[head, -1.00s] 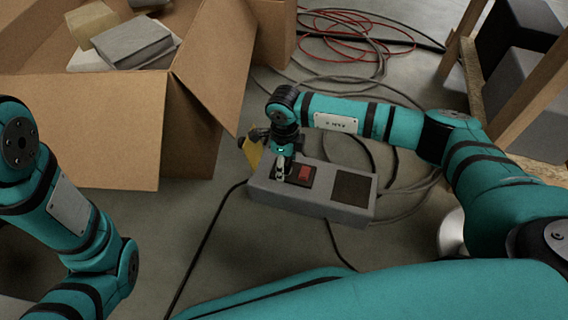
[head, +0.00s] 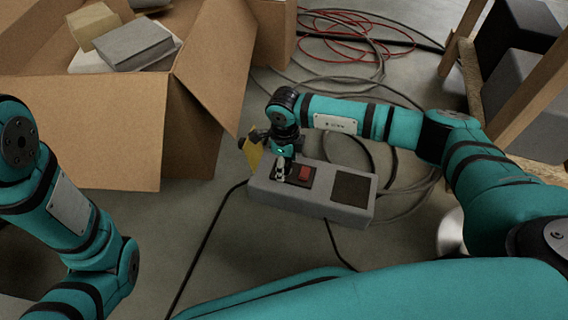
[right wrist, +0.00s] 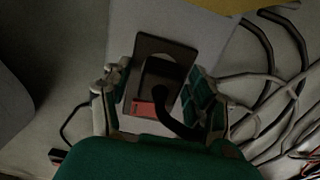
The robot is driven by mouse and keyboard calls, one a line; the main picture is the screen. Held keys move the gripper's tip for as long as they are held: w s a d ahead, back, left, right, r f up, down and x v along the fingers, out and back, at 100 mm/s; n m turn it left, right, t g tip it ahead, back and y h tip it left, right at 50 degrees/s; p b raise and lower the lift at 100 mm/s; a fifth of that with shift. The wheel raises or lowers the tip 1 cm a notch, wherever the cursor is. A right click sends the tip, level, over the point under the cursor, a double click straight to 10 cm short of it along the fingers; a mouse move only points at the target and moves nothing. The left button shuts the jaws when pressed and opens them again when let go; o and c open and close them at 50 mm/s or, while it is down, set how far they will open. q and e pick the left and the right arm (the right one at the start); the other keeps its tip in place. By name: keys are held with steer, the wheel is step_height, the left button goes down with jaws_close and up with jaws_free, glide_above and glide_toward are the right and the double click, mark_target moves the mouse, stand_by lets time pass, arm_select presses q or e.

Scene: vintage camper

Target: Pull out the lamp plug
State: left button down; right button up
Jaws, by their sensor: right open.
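A grey power box (head: 312,205) lies on the floor in the middle of the head view. Its top carries a red switch (head: 304,174) and a dark panel. My right gripper (head: 283,173) points down over the box's left part, beside the red switch. In the right wrist view its open fingers (right wrist: 158,82) stand on both sides of a black plug (right wrist: 160,74) with a thick black cord (right wrist: 182,127). The red switch also shows there (right wrist: 144,108). I cannot tell whether the fingers touch the plug. My left arm shows at the left; its gripper is outside the view.
An open cardboard box (head: 100,140) with books stands at the left, close to the power box. Red and grey cables (head: 350,40) lie behind. A wooden shelf frame (head: 520,110) stands at the right. A yellow piece (head: 253,154) is behind the gripper. A black cord (head: 208,240) crosses the floor.

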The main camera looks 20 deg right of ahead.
jaws_close()
stand_by(0.4)
steer(key=shift+r+p, duration=2.55)
steer(key=shift+r, duration=0.45)
